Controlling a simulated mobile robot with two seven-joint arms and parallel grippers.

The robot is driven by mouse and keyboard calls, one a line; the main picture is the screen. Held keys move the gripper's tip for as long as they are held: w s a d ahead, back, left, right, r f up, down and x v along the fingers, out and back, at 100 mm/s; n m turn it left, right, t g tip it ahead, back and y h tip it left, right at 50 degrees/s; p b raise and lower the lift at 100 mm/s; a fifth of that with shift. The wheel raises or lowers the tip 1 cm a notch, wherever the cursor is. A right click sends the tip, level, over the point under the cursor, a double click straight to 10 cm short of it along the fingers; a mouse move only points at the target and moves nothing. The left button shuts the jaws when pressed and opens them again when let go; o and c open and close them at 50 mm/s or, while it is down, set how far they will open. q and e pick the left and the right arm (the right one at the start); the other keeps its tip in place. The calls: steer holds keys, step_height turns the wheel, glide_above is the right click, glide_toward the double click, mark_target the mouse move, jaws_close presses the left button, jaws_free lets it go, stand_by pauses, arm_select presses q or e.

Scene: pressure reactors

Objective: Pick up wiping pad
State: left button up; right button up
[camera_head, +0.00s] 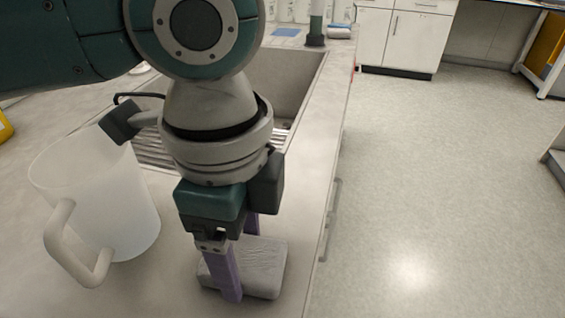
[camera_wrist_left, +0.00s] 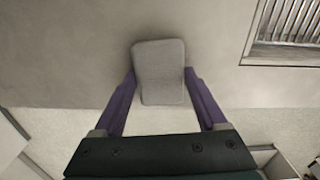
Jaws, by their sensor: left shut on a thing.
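The wiping pad (camera_head: 266,270) is a light grey, rounded rectangular block on the worktop near its front edge, in the lower middle of the head view. My left gripper (camera_head: 242,268) points down over it, with purple fingers on either side of the pad. In the left wrist view the pad (camera_wrist_left: 160,62) sits between the two fingertips (camera_wrist_left: 160,76), and the gripper is shut on it. I cannot tell whether the pad is clear of the worktop. The near finger hides part of the pad in the head view. My right gripper is in neither view.
A translucent white pitcher (camera_head: 110,205) with a handle stands left of my left gripper. Behind the gripper is a sink (camera_head: 290,85) with a metal drain grid. A blue cloth (camera_head: 286,32) lies at the back. Right of the worktop edge is open floor (camera_head: 430,190).

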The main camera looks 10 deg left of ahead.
mark_target(243, 255)
arm_select(q)
steer(key=c, duration=0.5)
steer(key=shift+r, duration=0.1)
step_height(243, 255, up, 20)
steer(key=p, duration=0.4)
steer(key=o, duration=0.8)
steer(key=c, duration=0.7)
steer(key=shift+p, duration=0.3)
